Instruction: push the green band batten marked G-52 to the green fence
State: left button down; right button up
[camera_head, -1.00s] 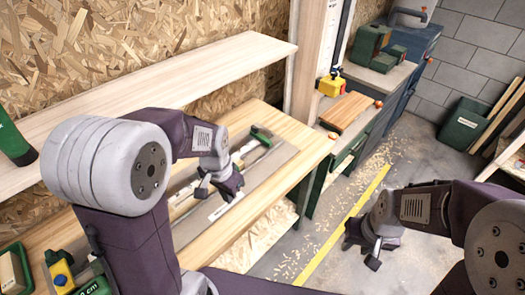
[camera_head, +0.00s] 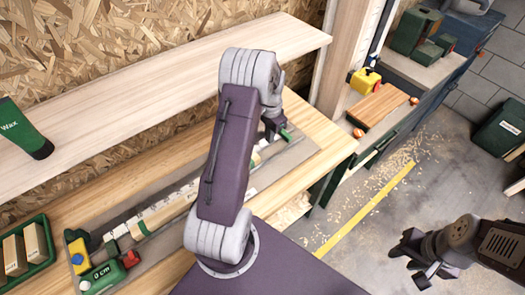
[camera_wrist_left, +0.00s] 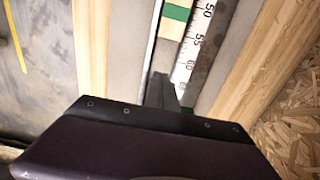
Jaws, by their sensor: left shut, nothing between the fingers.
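In the head view a pale batten (camera_head: 165,212) lies along the grey track, partly behind my left arm. In the left wrist view a pale wooden piece with a green band (camera_wrist_left: 176,13) lies beside a ruler. The mark G-52 is not legible. A green block marked 0 cm (camera_head: 103,276) stands at the track's left end. A small green part (camera_head: 287,133) shows beside my left gripper at the other end; I cannot tell what it is. My left gripper (camera_head: 274,126) is shut and empty, low over the track. My right gripper (camera_head: 420,262) is over the floor; its jaw state is unclear.
The ruler (camera_wrist_left: 196,50) reads from 50 to 60 near my left fingers. A yellow block (camera_head: 77,253) and a green tray of wooden blocks (camera_head: 27,252) stand at the left. A wooden shelf (camera_head: 180,90) runs along the back. A side cabinet stands at the right.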

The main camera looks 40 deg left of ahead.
pick_arm(q)
notch_tip(320, 180, down, 6)
jog(key=shift+w+a+p, duration=0.1)
jog(key=shift+p, duration=0.35)
jog(key=s, duration=0.1)
jog(key=s+a+p, duration=0.1)
jog(key=s, duration=0.1)
jog(key=shift+s+f+p, duration=0.15)
jog(key=shift+p, duration=0.15)
jog(key=shift+s+f, duration=0.2)
jog(key=shift+s, duration=0.15)
jog(key=shift+s, duration=0.1)
